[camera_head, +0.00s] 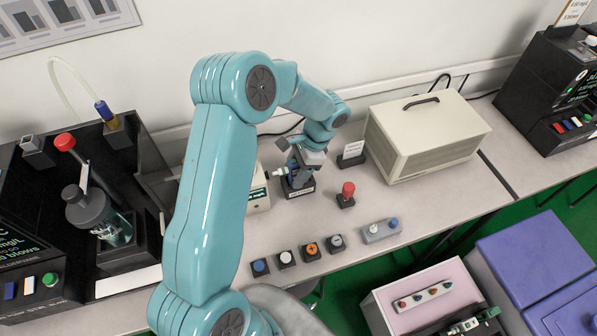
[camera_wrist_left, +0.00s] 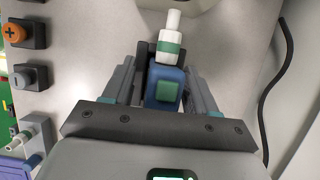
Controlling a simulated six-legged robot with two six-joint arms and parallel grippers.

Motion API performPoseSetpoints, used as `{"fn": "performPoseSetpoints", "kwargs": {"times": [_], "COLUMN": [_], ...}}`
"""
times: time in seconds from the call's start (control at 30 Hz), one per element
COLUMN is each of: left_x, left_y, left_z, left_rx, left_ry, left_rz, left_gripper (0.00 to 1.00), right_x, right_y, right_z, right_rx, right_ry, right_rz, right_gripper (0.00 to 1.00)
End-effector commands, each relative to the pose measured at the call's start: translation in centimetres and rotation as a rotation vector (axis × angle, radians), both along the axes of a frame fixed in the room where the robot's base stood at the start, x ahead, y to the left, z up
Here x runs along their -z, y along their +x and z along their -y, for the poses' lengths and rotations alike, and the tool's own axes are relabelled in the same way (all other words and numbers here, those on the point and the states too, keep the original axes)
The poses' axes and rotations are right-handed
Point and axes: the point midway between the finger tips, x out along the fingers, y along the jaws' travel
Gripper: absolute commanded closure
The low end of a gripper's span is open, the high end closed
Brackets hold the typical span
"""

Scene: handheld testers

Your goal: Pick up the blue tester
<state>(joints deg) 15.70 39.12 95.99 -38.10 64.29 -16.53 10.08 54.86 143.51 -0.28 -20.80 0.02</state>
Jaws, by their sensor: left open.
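The blue tester (camera_wrist_left: 165,82) has a blue body, a green square button and a white mouthpiece with a green band. In the wrist view it lies between the two fingers of my left gripper (camera_wrist_left: 160,74), which is open, with a finger on each side. In the head view my left gripper (camera_head: 298,168) is low over a small black stand (camera_head: 300,190). There only the tester's white mouthpiece (camera_head: 280,173) shows clearly; its body is mostly hidden by the gripper. I cannot tell whether the fingers touch it. My right gripper is not in view.
A cream box (camera_head: 430,135) with a handle stands right of the gripper. A red-topped button (camera_head: 347,193) and a row of square buttons (camera_head: 311,249) lie nearer the front. A small grey tester-like device (camera_head: 381,231) lies near the edge. Black equipment stands (camera_head: 95,220) fill the left.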

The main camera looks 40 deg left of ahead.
Motion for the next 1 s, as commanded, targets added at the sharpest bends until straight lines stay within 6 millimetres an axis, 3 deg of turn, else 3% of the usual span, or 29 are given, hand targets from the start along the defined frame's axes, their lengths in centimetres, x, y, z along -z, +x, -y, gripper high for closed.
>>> {"fn": "performPoseSetpoints", "kwargs": {"times": [0.2, 0.23, 0.4, 0.77, 1.0], "left_x": [0.1, 0.1, 0.1, -0.3, -3.6], "left_y": [-0.1, -0.1, -0.1, 0.0, 0.1], "left_z": [0.0, 0.0, 0.0, 0.0, 0.0], "left_rx": [0.0, 0.0, 0.0, 0.0, -0.001], "left_ry": [0.0, 0.0, 0.0, 0.002, 0.001], "left_rz": [0.0, 0.0, 0.0, 0.002, 0.005], "left_gripper": [0.43, 0.49, 1.0, 1.0, 1.0], "right_x": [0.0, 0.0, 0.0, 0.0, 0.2], "right_y": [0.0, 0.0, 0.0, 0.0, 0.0], "right_z": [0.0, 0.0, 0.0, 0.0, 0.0], "right_rx": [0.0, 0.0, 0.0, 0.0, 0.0], "right_ry": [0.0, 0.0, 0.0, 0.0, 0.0], "right_rz": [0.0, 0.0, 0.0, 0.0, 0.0], "right_gripper": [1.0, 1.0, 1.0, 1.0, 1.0]}}
